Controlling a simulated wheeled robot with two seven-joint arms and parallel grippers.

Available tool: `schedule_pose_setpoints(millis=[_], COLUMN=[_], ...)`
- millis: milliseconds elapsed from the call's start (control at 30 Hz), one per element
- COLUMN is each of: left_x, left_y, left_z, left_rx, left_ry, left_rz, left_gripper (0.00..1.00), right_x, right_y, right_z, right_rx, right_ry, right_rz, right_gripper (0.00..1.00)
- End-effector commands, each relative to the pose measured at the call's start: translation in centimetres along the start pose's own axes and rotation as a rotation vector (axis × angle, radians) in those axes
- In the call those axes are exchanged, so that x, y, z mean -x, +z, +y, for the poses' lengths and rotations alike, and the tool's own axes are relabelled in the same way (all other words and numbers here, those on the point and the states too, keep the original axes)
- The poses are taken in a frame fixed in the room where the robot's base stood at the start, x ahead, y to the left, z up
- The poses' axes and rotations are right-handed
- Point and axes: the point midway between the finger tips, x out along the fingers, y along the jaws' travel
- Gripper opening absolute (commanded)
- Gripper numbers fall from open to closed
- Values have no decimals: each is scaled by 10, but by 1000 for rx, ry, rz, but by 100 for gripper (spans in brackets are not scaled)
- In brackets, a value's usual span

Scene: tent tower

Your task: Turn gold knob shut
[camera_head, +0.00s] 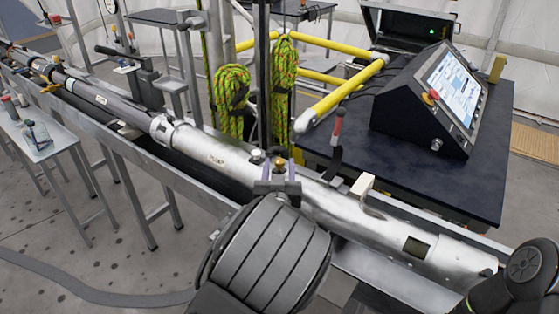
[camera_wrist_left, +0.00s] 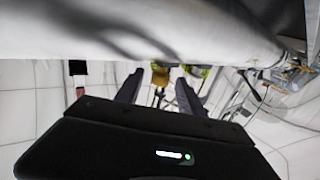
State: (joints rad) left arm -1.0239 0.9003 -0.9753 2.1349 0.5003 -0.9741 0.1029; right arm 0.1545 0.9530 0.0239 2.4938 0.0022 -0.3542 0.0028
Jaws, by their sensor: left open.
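The small gold knob (camera_head: 280,163) sits on top of the long silver tube labelled PUMP (camera_head: 215,158), near the middle of the head view. It also shows in the left wrist view (camera_wrist_left: 160,76), in the gap between the fingers. My left gripper (camera_head: 278,186) is open, right at the near side of the knob, with one finger on either side of its line. In the left wrist view the fingers (camera_wrist_left: 160,88) stand apart and do not visibly touch the knob. My left wrist hides part of the tube.
A dark table (camera_head: 400,178) carries a control console (camera_head: 430,100) behind the tube. A red-handled lever (camera_head: 337,125) and a pale block (camera_head: 363,185) stand right of the knob. Green ropes (camera_head: 284,85) hang behind it. A small side table (camera_head: 40,137) stands at left.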

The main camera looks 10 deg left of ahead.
Motion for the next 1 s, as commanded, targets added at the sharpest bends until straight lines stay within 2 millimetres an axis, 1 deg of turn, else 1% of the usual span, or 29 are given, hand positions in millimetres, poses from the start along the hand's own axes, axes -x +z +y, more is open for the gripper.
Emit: schedule_pose_setpoints(millis=[33, 100, 200, 467, 1000], left_x=[-7, -14, -20, -21, -21], left_y=[-1, -1, 0, 0, 0], left_z=[0, -1, 0, 0, 0], left_rx=[-2, -2, -1, 0, 0], left_ry=[-1, -2, 0, 0, 0], left_rz=[1, 0, 0, -1, 0], left_gripper=[46, 46, 46, 46, 2], right_x=[3, 4, 4, 4, 4], right_y=[0, 0, 1, 1, 1], right_z=[-1, -1, -1, -1, -1], right_rx=[-1, -1, -1, -1, -1], right_ry=[1, 1, 2, 2, 1], right_rz=[-1, -1, -1, -2, -2], right_gripper=[36, 36, 36, 36, 36])
